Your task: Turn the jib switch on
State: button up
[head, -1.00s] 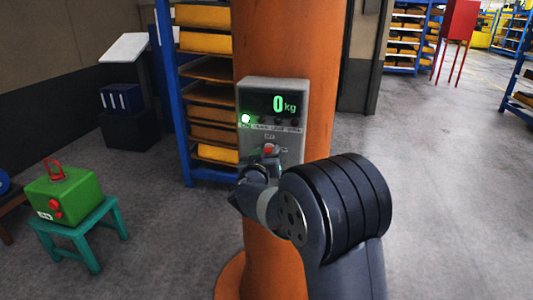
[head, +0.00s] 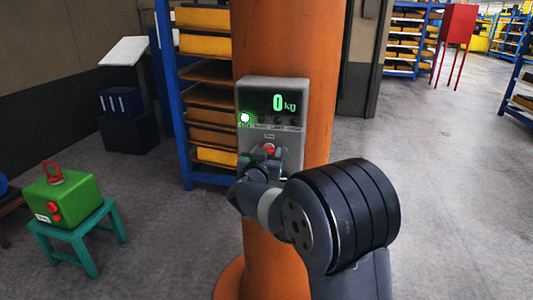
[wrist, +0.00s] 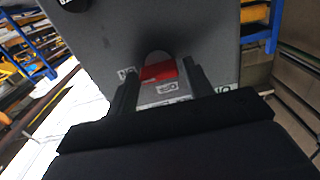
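The grey jib control box (head: 294,140) is fixed to the orange column, with a display reading 0 kg and a lit green lamp. The red jib switch (head: 268,148) is low on its face, just above my gripper (head: 262,157). In the wrist view the red switch (wrist: 158,72) lies between the two dark fingertips of my gripper (wrist: 162,78), one on each side. The fingers are apart. I cannot tell whether they touch the switch. Small labels sit beside and below it, partly hidden, and I cannot read the switch position surely.
The orange column (head: 315,60) stands behind the box. The floor at right is clear.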

jog(key=shift+o, duration=1.1)
jog(key=shift+s, duration=0.15)
jog(key=b+v, duration=0.2)
jog(key=v, duration=0.8)
jog(key=shift+s, duration=0.25)
jog(key=shift+a, duration=0.1)
jog(key=p+x, duration=0.2)
jog(key=x, duration=0.9)
jog(key=shift+s+a+n+p, duration=0.1)
jog(key=shift+n+p, duration=0.25)
jog(key=shift+n, duration=0.25)
